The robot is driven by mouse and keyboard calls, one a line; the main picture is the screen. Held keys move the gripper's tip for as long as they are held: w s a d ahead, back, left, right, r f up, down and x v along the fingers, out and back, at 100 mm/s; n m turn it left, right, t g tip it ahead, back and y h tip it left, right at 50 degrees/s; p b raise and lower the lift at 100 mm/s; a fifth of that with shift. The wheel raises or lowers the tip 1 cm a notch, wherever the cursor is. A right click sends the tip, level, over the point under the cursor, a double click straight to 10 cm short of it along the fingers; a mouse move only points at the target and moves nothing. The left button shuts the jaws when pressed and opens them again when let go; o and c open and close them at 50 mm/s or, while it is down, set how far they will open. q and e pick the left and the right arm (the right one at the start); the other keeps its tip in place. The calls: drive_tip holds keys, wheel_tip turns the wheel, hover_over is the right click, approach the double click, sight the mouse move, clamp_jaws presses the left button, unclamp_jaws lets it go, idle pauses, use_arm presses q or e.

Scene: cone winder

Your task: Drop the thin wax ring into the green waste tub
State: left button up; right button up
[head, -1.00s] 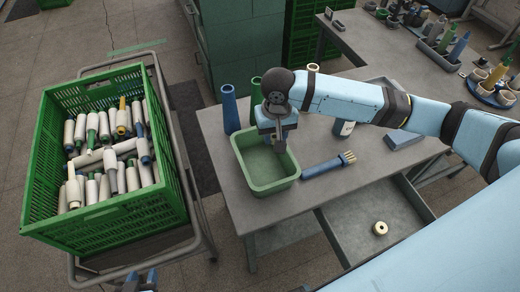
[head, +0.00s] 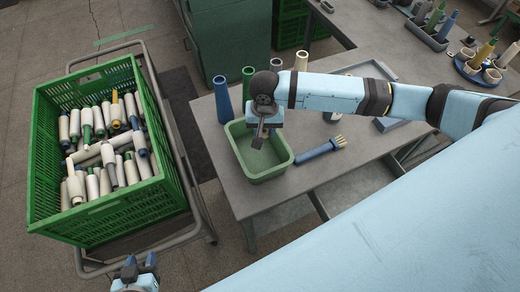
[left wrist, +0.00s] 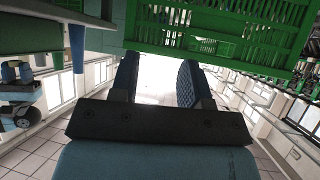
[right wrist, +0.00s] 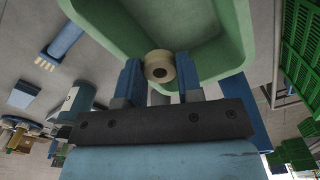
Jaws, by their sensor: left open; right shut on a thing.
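The thin wax ring (right wrist: 160,66) is a small pale cream ring with a dark hole, seen in the right wrist view. My right gripper (head: 260,136) is shut on it, with one finger on each side. The green waste tub (head: 268,177) stands on the grey bench, and my right gripper is above its back part in the head view. The tub also shows behind the ring in the right wrist view (right wrist: 120,35). Its visible inside looks empty. My left gripper (head: 136,268) is open and empty, low in front of the bench and crate.
A green crate (head: 110,212) full of cones and tubes sits on a trolley at the left. A blue-handled brush (head: 315,153) lies right of the tub. Several upright cones (head: 222,100) stand behind it. My blue arm covers the front right.

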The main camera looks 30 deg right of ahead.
wheel_tip(320, 180, down, 3)
drive_tip(key=b, duration=0.3)
use_arm(q)
drive_tip(key=f, duration=0.2)
drive_tip(key=d+f, duration=0.1)
drive_tip(key=f, duration=0.1)
drive_tip(key=shift+d+f, duration=0.1)
use_arm(e)
drive_tip(key=o, duration=1)
drive_tip(key=shift+c, duration=0.2)
use_arm(q)
drive_tip(key=shift+a, duration=0.2)
